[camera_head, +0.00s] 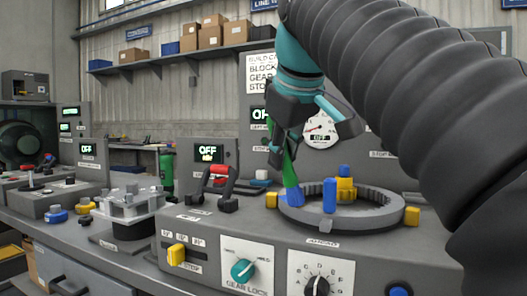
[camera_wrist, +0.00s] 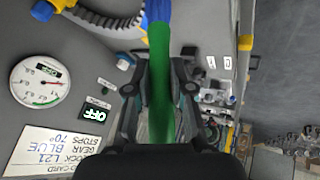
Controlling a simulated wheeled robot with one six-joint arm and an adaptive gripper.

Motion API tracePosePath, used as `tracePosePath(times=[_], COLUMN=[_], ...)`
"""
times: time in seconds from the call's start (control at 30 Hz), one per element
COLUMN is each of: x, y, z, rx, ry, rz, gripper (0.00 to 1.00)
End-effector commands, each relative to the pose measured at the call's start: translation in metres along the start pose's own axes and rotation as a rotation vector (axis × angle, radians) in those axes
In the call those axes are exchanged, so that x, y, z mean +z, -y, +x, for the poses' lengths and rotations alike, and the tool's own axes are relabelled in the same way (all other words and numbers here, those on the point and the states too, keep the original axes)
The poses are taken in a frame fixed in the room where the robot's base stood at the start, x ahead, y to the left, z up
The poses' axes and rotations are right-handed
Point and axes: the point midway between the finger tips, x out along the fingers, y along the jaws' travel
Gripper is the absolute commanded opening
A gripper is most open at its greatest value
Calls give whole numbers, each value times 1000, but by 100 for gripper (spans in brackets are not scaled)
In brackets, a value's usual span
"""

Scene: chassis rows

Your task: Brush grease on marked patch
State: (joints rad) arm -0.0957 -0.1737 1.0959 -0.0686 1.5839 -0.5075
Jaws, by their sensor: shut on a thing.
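My gripper (camera_head: 292,133) is shut on a green-handled brush (camera_head: 290,162). In the wrist view the fingers (camera_wrist: 158,88) close around the green handle (camera_wrist: 161,60). The brush's blue end (camera_head: 292,197) points down at the left part of a grey toothed ring (camera_head: 375,220) on the bench unit. I cannot tell whether it touches the ring. A blue post (camera_head: 329,195) stands at the ring's front, and a yellow part (camera_head: 346,187) sits at its middle. In the wrist view the ring shows only partly at the top (camera_wrist: 102,22). I cannot make out a marked patch.
A yellow switch (camera_head: 176,254), teal knob (camera_head: 242,270) and black knob (camera_head: 317,287) sit on the front panel. A red-and-black handle (camera_head: 219,185) stands left of the ring. A dial gauge (camera_wrist: 36,83) and a placard (camera_wrist: 55,151) reading BLUE are on the back panel.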

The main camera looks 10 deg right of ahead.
Motion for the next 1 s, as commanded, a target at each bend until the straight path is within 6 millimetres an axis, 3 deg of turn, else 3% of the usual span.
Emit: tracePosePath(times=[0.53,1.0], x=[-22,-2], y=[-10,-1], z=[18,4], rx=[0,0], ry=[1,-1], rz=[0,0], gripper=[0,0])
